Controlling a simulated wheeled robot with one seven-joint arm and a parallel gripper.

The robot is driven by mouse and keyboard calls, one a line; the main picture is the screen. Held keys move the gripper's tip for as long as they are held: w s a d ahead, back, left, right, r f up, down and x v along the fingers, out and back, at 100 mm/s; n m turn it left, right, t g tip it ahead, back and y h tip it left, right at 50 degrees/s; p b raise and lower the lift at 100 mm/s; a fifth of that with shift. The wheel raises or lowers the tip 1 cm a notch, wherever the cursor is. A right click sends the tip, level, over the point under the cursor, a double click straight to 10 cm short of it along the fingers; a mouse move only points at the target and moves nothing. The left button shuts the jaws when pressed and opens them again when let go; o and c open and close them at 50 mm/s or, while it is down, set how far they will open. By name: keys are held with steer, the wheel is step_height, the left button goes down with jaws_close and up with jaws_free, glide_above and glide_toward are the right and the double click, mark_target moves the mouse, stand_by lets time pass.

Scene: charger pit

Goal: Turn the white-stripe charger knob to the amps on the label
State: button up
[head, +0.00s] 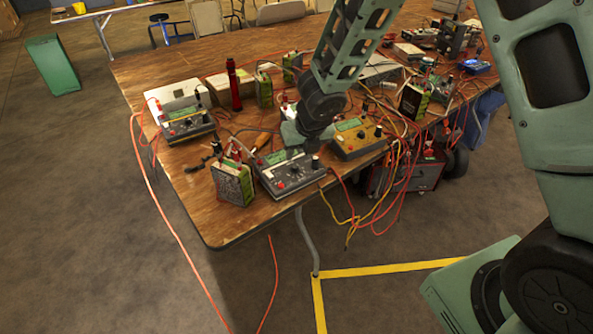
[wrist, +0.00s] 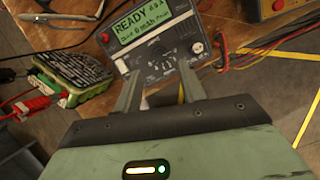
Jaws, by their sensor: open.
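A dark grey charger (head: 280,183) with a lit green screen stands near the table's front edge. In the wrist view the charger (wrist: 150,38) fills the top middle; its screen reads READY, followed by small figures I read only doubtfully. A round dial with markings (wrist: 160,54) sits below the screen.
A battery pack (head: 233,182) with a printed label, too small to read, stands left of the charger. A yellow charger (head: 358,139) is to the right, another grey charger (head: 187,127) at the back left. Red and yellow cables (head: 375,215) hang over the front edge.

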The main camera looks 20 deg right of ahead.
mark_target(295, 165)
steer(key=b+x, duration=0.2)
steer(key=x, duration=0.4)
steer(key=shift+f, duration=0.15)
jaws_close()
